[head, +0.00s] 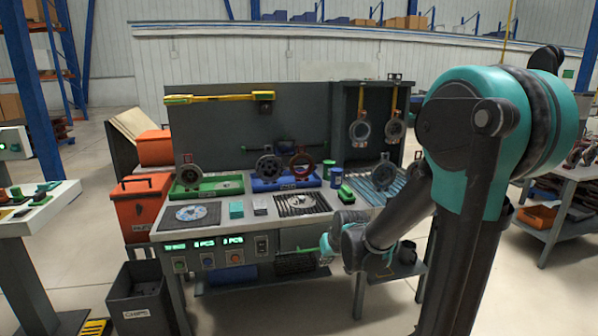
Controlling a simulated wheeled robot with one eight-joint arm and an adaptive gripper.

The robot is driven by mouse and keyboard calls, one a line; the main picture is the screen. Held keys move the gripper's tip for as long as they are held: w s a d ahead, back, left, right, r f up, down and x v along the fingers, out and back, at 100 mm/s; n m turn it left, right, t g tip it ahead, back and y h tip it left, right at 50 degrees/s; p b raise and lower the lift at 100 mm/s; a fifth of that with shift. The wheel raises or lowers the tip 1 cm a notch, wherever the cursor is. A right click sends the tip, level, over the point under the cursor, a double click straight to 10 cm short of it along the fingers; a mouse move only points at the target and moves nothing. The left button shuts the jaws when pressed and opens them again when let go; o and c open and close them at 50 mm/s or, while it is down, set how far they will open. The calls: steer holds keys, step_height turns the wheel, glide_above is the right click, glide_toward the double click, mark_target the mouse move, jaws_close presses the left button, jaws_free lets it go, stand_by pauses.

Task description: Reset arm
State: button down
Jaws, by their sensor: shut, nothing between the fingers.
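My teal and dark arm fills the right side of the head view. It bends down and left to a wrist in front of the workbench's lower right side. My gripper (405,256) appears as a small dark end near the wrist, below the bench top's front edge. It is shut and holds nothing; its fingers are small and partly hidden by my own links. The workbench (152,236) stands ahead with its grey back panel.
Metal parts hang on yellow hooks (361,100) at the panel's right. Green (235,186) and blue (312,183) trays are on the bench. An orange bin (135,209) and a dark chips bin (140,303) stand left. Another table (548,228) stands right. Open floor lies in front.

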steer(key=s+d+f+m+g+h, duration=0.1)
steer(key=s+d, duration=0.4)
steer(key=s, duration=0.4)
steer(key=s+d+f+m+h, duration=0.1)
steer(key=s+d+f, duration=0.1)
steer(key=s+d, duration=0.4)
steer(key=s, duration=0.4)
steer(key=shift+f+g, duration=0.15)
steer(key=shift+g, duration=0.25)
